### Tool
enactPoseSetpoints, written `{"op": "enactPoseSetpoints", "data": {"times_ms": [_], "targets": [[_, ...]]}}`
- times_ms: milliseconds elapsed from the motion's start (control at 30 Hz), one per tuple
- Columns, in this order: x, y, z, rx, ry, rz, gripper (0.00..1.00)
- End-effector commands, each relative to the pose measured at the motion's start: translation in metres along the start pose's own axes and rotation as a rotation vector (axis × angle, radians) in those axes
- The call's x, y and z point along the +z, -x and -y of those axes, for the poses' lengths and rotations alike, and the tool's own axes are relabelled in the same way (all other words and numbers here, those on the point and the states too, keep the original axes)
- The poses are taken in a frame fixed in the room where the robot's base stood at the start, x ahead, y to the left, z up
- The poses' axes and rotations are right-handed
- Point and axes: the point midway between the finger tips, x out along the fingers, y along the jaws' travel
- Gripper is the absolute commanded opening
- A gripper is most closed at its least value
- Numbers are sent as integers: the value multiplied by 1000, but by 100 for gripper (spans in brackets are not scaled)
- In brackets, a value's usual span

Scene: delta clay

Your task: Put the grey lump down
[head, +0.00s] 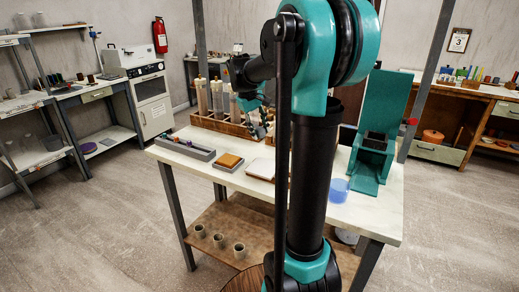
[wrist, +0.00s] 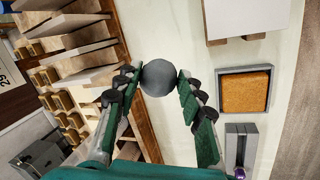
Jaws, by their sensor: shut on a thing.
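The grey lump (wrist: 164,79) is a smooth round ball in the wrist view. It sits between the fingertips of my gripper (wrist: 159,80), whose green fingers are shut on it. The pale table top (wrist: 190,30) shows behind the lump; I cannot tell how far above it the lump is. In the head view my gripper (head: 264,125) is over the back of the table, partly behind my arm, and the lump cannot be made out there.
A wooden rack with clear tubes (head: 222,127) stands at the back. An orange-brown sponge in a grey tray (head: 230,160), a grey compartment tray (head: 187,149) and a pale slab (head: 261,168) lie in front.

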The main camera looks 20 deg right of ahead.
Motion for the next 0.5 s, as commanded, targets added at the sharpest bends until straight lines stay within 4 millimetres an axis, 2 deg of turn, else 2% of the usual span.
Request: {"op": "enactPoseSetpoints", "data": {"times_ms": [33, 133, 367, 500], "targets": [[0, -11, 3, 0, 0, 0, 8], [0, -29, 9, 0, 0, 0, 8], [0, -47, 15, 0, 0, 0, 8], [-1, -65, 20, 0, 0, 0, 8]]}}
